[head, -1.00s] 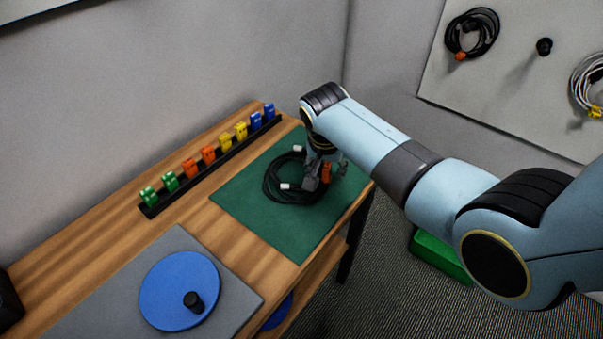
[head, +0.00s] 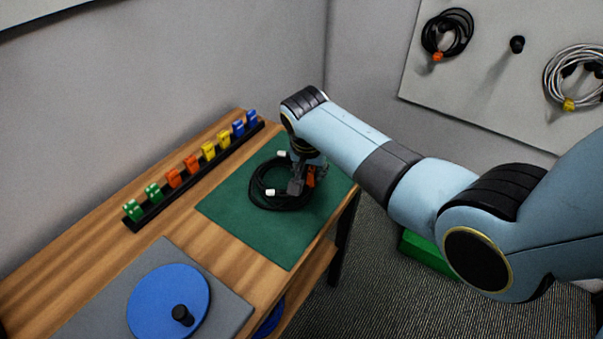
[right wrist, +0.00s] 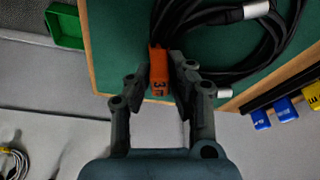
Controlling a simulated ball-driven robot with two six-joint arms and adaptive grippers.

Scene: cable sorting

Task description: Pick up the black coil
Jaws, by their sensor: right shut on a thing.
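The black coil (head: 262,199) lies on the green mat (head: 240,222) on the wooden table, with white connector ends and an orange numbered tag (right wrist: 159,72). My right gripper (head: 308,180) is down at the coil's right side. In the right wrist view my right gripper (right wrist: 163,64) is shut on the black coil at the tagged part, with the orange tag between the fingers. The rest of the loop spreads past the fingers over the mat. The coil seems to rest on the mat; any small gap beneath is not visible. My left gripper is not in view.
A black rail (head: 190,178) with several coloured clips runs behind the mat. A blue disc (head: 165,295) with a black knob sits on a grey panel. Another black coil (head: 459,45) and a white coil (head: 552,82) hang on the wall board. A green bin (head: 425,252) stands on the floor.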

